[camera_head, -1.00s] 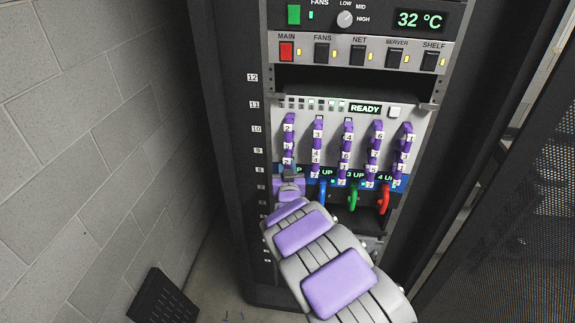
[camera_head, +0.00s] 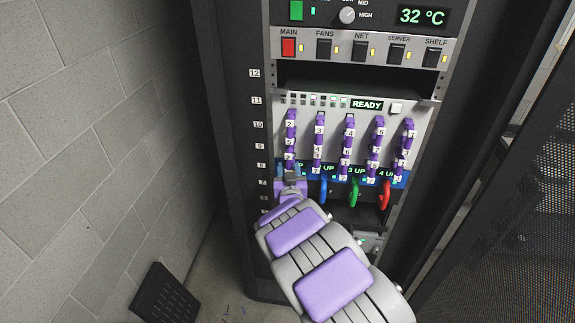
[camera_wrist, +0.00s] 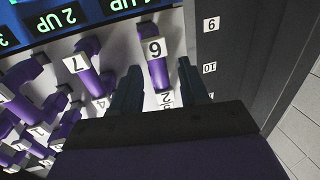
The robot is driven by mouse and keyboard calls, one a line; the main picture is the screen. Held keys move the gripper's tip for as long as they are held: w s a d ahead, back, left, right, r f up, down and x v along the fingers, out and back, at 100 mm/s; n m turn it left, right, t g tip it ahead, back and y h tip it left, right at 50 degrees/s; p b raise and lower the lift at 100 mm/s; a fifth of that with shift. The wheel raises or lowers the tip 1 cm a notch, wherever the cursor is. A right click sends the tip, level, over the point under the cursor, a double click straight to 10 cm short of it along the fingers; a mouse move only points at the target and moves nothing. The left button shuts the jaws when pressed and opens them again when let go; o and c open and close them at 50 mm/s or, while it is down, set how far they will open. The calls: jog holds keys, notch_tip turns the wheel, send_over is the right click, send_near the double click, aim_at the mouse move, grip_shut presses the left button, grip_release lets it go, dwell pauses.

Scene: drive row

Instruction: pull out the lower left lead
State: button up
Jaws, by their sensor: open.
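Coloured leads hang below the UP displays in the head view: blue (camera_head: 323,189), green (camera_head: 354,193) and red (camera_head: 385,195). My gripper (camera_head: 291,178) is left of the blue lead, at the foot of the leftmost purple handle column (camera_head: 290,132). It covers the spot under the first display, so any lead there is hidden. In the wrist view the picture is turned over. My gripper (camera_wrist: 160,82) is open, its two dark fingers on either side of a purple piece (camera_wrist: 157,70) with a white number tag. I cannot tell whether they touch it.
The display strip (camera_wrist: 70,18) crosses the top left of the wrist view. More purple handles (camera_wrist: 88,65) stand beside the fingers. A READY panel (camera_head: 367,105) and a switch row (camera_head: 361,48) are above. A block wall (camera_head: 90,120) is left, a mesh door (camera_head: 500,220) right.

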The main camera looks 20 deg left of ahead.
jog(key=p+v, duration=0.1)
jog(key=v, duration=1.3)
jog(key=shift+s, duration=0.25)
jog(key=shift+d, duration=0.1)
jog(key=w+d+m+g+h, duration=0.2)
jog(key=d+m+g+h, duration=0.15)
jog(key=d, duration=0.65)
jog(key=s+d+g+h, duration=0.3)
jog(key=s+d+g, duration=0.25)
jog(key=d, duration=0.45)
jog(key=s+d+r+g, duration=0.3)
jog(key=s+d, duration=0.2)
jog(key=s, duration=0.5)
jog(key=s+d+r+m+g, duration=0.1)
jog(key=s+d, duration=0.4)
jog(key=s, duration=0.6)
jog(key=s+d+r+g+h, duration=0.1)
jog(key=s+d+r+g, duration=0.3)
jog(key=s, duration=0.6)
jog(key=shift+s+d+r+g, duration=0.25)
jog(key=shift+d+r+g, duration=0.1)
jog(key=shift+d+g, duration=0.3)
